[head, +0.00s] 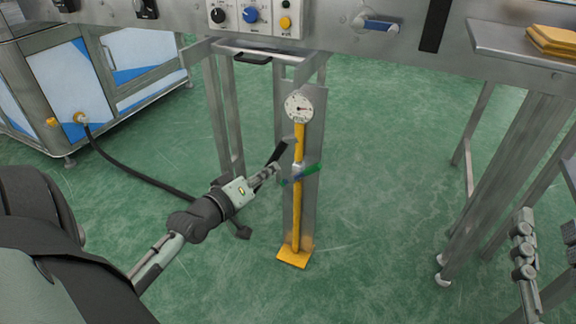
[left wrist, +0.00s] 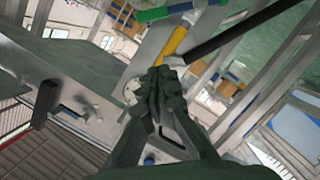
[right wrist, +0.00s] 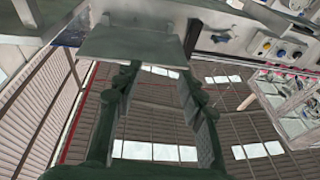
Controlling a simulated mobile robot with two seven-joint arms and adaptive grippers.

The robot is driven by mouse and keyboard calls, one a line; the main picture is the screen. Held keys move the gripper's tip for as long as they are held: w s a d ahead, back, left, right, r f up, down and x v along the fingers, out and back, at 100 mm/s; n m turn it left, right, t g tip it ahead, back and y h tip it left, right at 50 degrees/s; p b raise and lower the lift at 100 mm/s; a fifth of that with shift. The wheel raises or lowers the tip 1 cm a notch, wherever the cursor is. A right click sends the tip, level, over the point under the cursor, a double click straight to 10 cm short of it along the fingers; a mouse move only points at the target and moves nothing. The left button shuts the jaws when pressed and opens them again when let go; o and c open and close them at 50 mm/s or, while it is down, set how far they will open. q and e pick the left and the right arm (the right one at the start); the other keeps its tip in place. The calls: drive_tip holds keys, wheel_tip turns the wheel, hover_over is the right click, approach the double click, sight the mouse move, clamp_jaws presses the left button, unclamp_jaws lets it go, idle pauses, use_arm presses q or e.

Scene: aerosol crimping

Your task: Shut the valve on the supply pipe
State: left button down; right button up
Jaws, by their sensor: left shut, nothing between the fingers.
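The supply pipe (head: 297,215) is a yellow upright pipe on a grey backing plate, with a round dial gauge (head: 299,107) at its top. A green and blue handle (head: 308,171) crosses the pipe about halfway up; it shows in the left wrist view too (left wrist: 165,11). A dark bar (head: 284,150) slants by the pipe just above the handle; I cannot tell what it is fixed to. My left gripper (head: 276,169) is shut and empty just left of the pipe; contact is unclear. My right gripper (right wrist: 160,82) is open and empty, away at the right.
A machine bench with knobs (head: 250,15) and a blue-handled lever (head: 377,24) runs above the pipe. A black hose (head: 125,174) crosses the floor at left from a cabinet (head: 80,90). A shelf (head: 500,42) bears yellow pieces (head: 552,38). Green floor (head: 385,160) right of the pipe is clear.

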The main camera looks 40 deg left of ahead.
use_arm(q)
drive_tip(key=b, duration=0.2)
hover_over(305, 171)
drive_tip(key=s+a, duration=0.2)
drive_tip(key=a, duration=0.1)
drive_tip(key=f, duration=0.2)
drive_tip(key=shift+w+d+f, duration=0.1)
drive_tip(key=shift+d+f, duration=1.15)
drive_tip(key=shift+d, duration=0.3)
use_arm(e)
drive_tip(key=shift+s+d+r+t+y, duration=0.2)
drive_tip(key=shift+s+r+t, duration=0.15)
drive_tip(key=shift+r+t, duration=0.45)
drive_tip(key=shift+s+d+r+t+y, duration=0.15)
drive_tip(key=shift+s+r+t, duration=0.3)
drive_tip(key=shift+r, duration=0.5)
drive_tip(key=shift+s+d+r+t+y, duration=0.15)
drive_tip(key=shift+s+d+r+t, duration=0.1)
drive_tip(key=shift+r+t, duration=0.6)
drive_tip(key=shift+w+a, duration=0.1)
